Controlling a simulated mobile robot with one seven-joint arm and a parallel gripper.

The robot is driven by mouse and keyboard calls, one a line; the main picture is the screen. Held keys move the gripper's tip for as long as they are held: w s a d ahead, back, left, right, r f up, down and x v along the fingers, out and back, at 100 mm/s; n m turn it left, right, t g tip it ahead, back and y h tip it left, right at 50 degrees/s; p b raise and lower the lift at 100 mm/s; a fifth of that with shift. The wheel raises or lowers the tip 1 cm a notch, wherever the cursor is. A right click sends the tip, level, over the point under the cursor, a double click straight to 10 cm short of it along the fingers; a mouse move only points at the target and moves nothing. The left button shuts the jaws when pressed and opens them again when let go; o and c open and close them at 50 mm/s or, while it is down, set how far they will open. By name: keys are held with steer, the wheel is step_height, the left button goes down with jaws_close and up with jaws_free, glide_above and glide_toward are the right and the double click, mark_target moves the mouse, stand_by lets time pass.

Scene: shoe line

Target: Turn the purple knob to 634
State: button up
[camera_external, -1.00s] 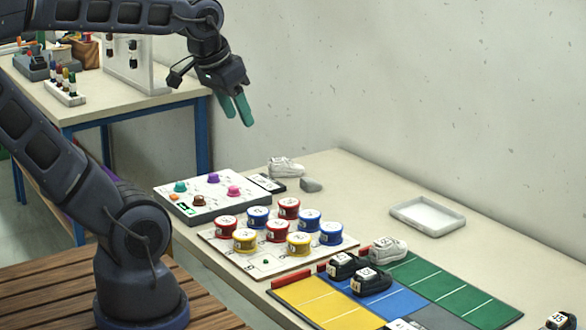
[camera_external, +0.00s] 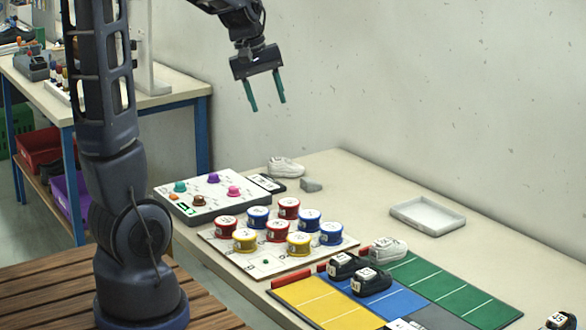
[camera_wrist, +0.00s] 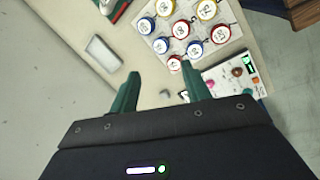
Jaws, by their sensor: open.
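The purple knob (camera_external: 213,178) stands at the back of a white-topped control panel (camera_external: 217,197) at the table's left end. A teal knob (camera_external: 180,187), a magenta knob (camera_external: 233,190) and a brown knob (camera_external: 199,201) share the panel. A small green display (camera_external: 187,209) is on its front side, too small to read. My gripper (camera_external: 268,104) is open and empty, high above the table, up and to the right of the panel. In the wrist view, my open fingers (camera_wrist: 160,70) show with the panel partly behind the right finger; the purple knob is not clear there.
Red, blue and yellow numbered drums (camera_external: 245,240) stand on a board right of the panel. A white shoe (camera_external: 285,167) and a grey block (camera_external: 311,185) lie behind it. Dark shoes (camera_external: 371,282) stand on coloured mats (camera_external: 318,300). An empty tray (camera_external: 428,215) lies farther back.

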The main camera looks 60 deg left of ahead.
steer(key=w+a+f+n, duration=0.3)
steer(key=a+f+n, duration=0.15)
steer(key=a, duration=0.35)
steer(key=w+a+f+n, duration=0.3)
steer(key=a+f+n, duration=0.15)
steer(key=a, duration=0.45)
steer(key=n+g+y, duration=0.2)
steer(key=n, duration=0.5)
glide_toward(213, 174)
step_height(213, 174, down, 8)
steer(key=shift+w+f, duration=0.1)
steer(key=shift+w, duration=0.05)
steer(key=c, duration=1)
